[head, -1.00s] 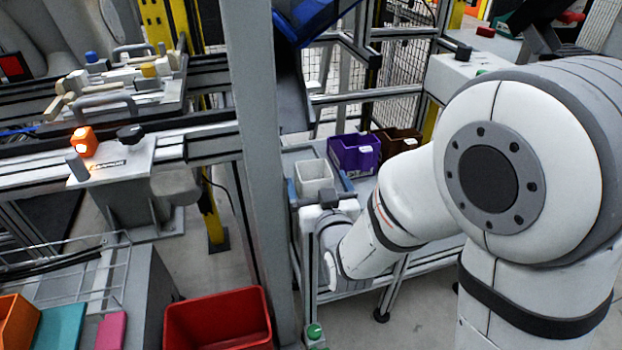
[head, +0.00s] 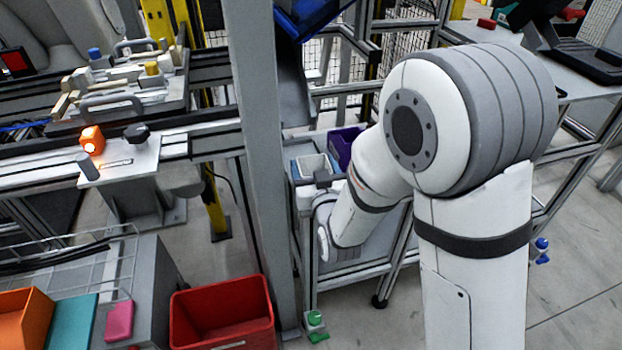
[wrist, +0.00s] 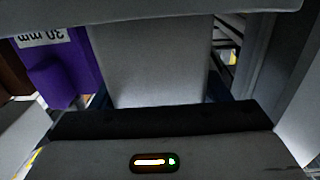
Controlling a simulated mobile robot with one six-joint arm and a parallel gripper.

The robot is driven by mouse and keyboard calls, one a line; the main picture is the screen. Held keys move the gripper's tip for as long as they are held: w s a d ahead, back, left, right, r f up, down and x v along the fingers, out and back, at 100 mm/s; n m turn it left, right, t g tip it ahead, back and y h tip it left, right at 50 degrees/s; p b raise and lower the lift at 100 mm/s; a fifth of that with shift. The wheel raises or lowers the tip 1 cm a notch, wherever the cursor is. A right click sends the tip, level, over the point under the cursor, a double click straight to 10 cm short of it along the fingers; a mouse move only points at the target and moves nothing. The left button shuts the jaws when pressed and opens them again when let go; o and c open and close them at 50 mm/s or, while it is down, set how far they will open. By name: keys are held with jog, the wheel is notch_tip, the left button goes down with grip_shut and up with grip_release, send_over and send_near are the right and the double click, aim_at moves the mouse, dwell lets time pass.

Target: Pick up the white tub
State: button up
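The white tub (head: 311,164) stands in the bay behind the grey post in the head view, left of the purple bin (head: 343,143). In the wrist view a pale wall, which looks like the tub's (wrist: 155,65), fills the middle at close range. My gripper (head: 323,179) is at the near side of the tub, its dark end by the rim. In the wrist view its dark bar (wrist: 160,120) crosses below the pale wall. The fingertips are hidden or unclear, so I cannot tell whether they touch or grip the tub.
The purple bin with a "30 mm" label (wrist: 42,38) is close on the left in the wrist view. The grey upright post (head: 262,150) stands left of my arm. A red bin (head: 222,315) is at the lower front. Open floor lies at the right.

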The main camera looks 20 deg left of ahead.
jog(key=c, duration=0.5)
jog(key=shift+r, duration=0.1)
